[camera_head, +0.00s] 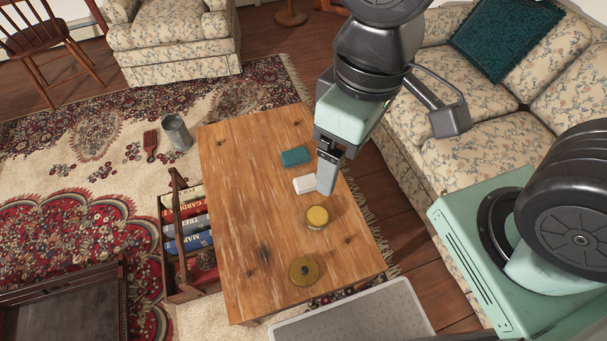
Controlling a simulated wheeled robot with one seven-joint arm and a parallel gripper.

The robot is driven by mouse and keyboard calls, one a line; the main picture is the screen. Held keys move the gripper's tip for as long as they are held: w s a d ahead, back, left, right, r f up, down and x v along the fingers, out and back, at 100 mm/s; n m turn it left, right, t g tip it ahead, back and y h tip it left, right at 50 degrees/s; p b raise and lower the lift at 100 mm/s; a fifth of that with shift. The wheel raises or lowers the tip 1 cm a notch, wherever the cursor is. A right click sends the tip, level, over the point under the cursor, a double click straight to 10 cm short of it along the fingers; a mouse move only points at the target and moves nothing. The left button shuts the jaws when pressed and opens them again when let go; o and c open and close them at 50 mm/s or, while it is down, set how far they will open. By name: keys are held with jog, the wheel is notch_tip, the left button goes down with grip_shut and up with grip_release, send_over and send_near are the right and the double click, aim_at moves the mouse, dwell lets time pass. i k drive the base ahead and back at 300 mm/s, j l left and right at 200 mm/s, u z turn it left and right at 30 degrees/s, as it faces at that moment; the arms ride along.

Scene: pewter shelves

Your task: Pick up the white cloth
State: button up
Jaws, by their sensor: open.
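A small white item that looks like the folded white cloth (303,185) lies on the wooden coffee table (240,215), right of the table's middle. My gripper (326,184) points down just to the right of the cloth in the picture and overlaps its right end. The gripper is open and holds nothing that I can see. The height of the fingertips above the table is hard to tell, and I cannot tell whether they touch the cloth.
A teal block-like item (295,156) lies behind the cloth. A yellow-lidded jar (317,216) and a round brass-coloured object (304,270) stand nearer on the table. The table's left half is clear. A floral sofa (440,150) stands to the right, a book rack (170,245) to the left.

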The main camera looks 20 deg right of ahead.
aim_at(305, 184)
jog(key=k+l, duration=0.2)
jog(key=k, duration=0.15)
jog(key=k+l, duration=0.15)
jog(key=k, duration=0.25)
jog(key=k+l, duration=0.2)
jog(key=k, duration=0.15)
